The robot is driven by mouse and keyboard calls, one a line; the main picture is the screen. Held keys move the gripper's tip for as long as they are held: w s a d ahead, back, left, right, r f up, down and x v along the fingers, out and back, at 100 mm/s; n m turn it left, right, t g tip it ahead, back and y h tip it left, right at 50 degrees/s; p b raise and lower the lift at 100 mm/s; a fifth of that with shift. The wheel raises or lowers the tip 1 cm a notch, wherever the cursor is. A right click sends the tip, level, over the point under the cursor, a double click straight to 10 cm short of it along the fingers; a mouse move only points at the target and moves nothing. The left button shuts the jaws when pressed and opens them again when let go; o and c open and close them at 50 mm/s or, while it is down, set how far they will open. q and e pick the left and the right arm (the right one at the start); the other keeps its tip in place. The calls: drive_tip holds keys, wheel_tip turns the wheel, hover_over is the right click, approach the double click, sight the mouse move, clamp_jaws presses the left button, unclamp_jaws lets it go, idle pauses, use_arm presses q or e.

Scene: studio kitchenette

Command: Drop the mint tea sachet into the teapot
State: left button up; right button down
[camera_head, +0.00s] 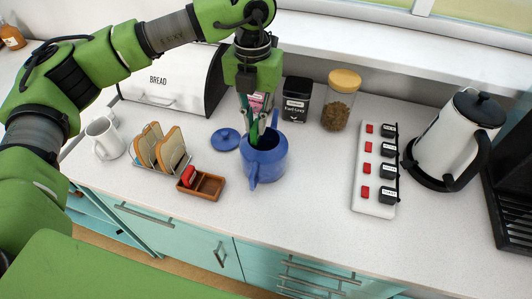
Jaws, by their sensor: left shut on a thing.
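My left gripper (258,120) points down just above the blue teapot (266,168), near the left side of its open mouth. It is shut on a narrow green thing, which looks like the mint tea sachet (254,133). The sachet hangs between the fingers, its lower end at the teapot's mouth; I cannot tell how far inside it reaches. The teapot's blue lid (226,139) lies on the counter to its left. My right gripper is out of view.
A brown two-compartment tray (209,187) with a red packet (188,176) stands at front left, beside a toast rack (170,150). Behind are a black canister (296,100), a glass jar (340,105) and a bread bin (165,85).

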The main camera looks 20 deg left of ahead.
use_arm(q)
drive_tip(key=o, duration=0.7)
wheel_tip(320, 180, up, 12)
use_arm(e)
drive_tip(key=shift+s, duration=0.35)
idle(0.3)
